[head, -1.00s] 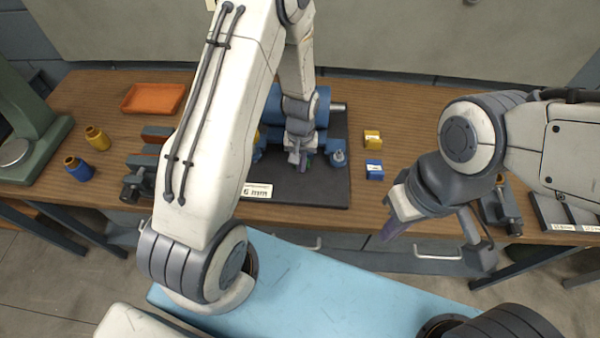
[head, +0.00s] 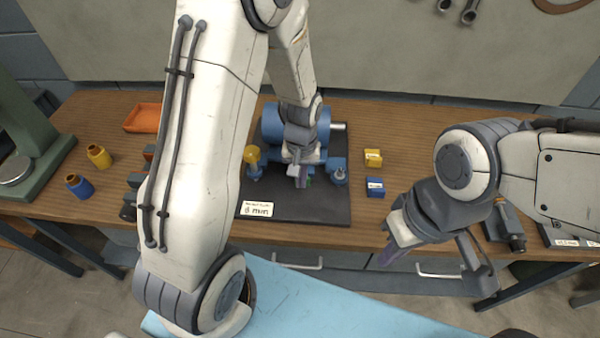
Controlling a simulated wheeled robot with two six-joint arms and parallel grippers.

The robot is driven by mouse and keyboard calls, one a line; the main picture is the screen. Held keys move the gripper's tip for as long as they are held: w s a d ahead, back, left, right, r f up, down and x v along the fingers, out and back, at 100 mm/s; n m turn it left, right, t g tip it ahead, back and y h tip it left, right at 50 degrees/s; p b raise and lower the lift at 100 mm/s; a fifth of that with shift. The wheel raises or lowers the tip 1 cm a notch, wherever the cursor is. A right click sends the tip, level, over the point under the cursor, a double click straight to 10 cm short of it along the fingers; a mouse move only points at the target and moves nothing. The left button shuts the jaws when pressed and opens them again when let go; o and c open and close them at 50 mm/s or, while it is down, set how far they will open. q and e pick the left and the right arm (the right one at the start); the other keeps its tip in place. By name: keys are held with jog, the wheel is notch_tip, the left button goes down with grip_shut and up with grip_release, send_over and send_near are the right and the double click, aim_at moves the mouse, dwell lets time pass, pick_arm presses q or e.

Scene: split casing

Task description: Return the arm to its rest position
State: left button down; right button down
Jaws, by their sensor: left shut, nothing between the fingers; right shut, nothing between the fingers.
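My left gripper (head: 300,180) is shut and points down over the dark mat (head: 320,208) on the bench, in front of the blue cylindrical casing (head: 283,122). My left arm crosses the picture's left half and hides part of the bench. My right gripper (head: 388,258) is shut and empty, in front of the bench's front edge at the right, tilted down to the left.
A yellow box (head: 373,158) and a blue box (head: 375,187) stand right of the mat. An orange tray (head: 142,117), a yellow bottle (head: 98,156) and a blue bottle (head: 79,185) are at left. A green press (head: 40,150) stands at far left. Bare wood lies right of the boxes.

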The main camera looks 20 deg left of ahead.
pick_arm(q)
jog(key=shift+r, duration=1.55)
jog(key=s+d+r+m, duration=0.5)
jog(key=s+d+r, duration=0.1)
jog(key=s, duration=0.3)
jog(key=s+d+r+m+h, duration=0.1)
jog(key=s+d+r+m, duration=0.4)
jog(key=s, duration=0.5)
jog(key=shift+s+d+r, duration=0.3)
jog(key=shift+d+r, duration=0.25)
jog(key=shift+r, duration=0.15)
